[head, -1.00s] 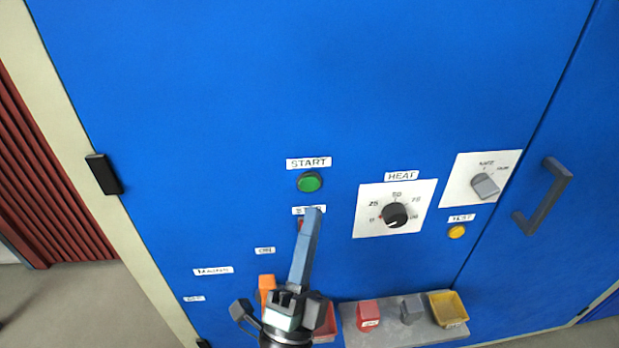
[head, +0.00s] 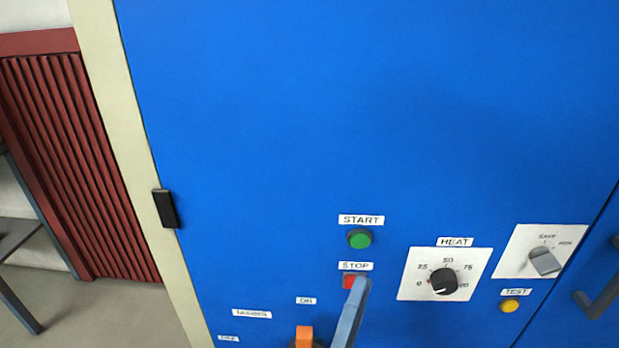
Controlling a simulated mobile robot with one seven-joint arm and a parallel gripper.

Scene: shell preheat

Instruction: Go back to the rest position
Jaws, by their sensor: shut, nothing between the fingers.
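My gripper (head: 361,286) shows at the bottom middle of the head view as a long blue-grey pair of fingers, shut, with nothing held. Its tip is just below and right of the red STOP button (head: 349,281), overlapping the button's edge in the picture. I cannot tell whether it touches the panel. The rest of my gripper and arm is below the picture's edge.
The blue cabinet front carries a green START button (head: 360,239), a black HEAT knob (head: 444,282), a grey selector (head: 545,262), a yellow TEST button (head: 509,306) and an orange handle (head: 304,334). A dark door handle (head: 598,302) sticks out at right. The upper panel is clear.

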